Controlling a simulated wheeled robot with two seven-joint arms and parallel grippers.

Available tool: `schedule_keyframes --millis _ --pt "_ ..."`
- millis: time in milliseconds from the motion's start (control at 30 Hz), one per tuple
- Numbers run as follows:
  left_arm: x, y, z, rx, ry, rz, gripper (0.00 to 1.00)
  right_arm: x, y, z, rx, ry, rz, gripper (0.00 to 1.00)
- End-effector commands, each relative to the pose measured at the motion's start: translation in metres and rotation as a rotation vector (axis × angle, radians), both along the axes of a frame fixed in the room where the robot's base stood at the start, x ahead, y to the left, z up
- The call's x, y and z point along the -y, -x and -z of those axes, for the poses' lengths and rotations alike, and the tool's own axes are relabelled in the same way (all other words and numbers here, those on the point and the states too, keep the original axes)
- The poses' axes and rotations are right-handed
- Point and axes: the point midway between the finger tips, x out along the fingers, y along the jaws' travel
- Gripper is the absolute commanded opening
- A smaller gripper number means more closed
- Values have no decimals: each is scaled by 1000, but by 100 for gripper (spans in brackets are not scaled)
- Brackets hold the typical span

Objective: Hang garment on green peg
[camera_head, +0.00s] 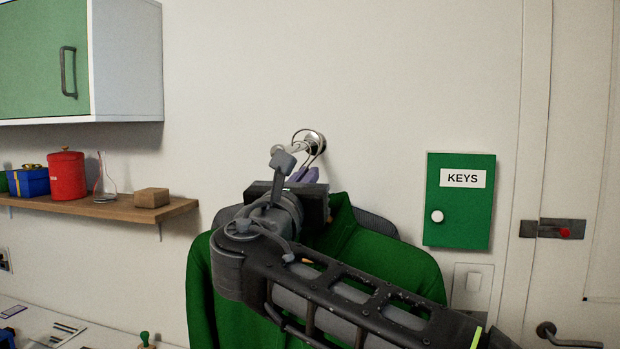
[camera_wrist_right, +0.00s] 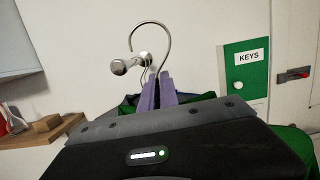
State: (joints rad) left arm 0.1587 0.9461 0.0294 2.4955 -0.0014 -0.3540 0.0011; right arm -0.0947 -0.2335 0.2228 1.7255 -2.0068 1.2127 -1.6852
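A green garment (camera_head: 365,255) hangs on a hanger below a silver peg (camera_head: 316,143) on the wall; the peg looks metallic, not green. The peg also shows in the wrist view (camera_wrist_right: 120,67). The thin metal hanger hook (camera_wrist_right: 166,35) arches above and around the peg's shaft; I cannot tell whether it rests on it. My right gripper (camera_wrist_right: 157,92), with purple fingers, is shut on the base of the hook, just below the peg. My right forearm hides the garment's middle. My left gripper is out of view.
A green key cabinet (camera_head: 459,200) is on the wall to the right, above a light switch (camera_head: 473,279). A wooden shelf (camera_head: 115,209) with a red canister (camera_head: 67,175) and a small box (camera_head: 151,198) is left. A wall cabinet (camera_head: 127,60) hangs upper left.

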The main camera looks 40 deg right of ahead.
Motion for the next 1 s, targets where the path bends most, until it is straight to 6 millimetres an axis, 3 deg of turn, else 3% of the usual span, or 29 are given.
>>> schedule_keyframes --millis 600,1000 --pt "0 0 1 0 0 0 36 -35 25 -3 5 3 -2 0" --pt "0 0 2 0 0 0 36 -40 28 -3 5 2 -1 0"
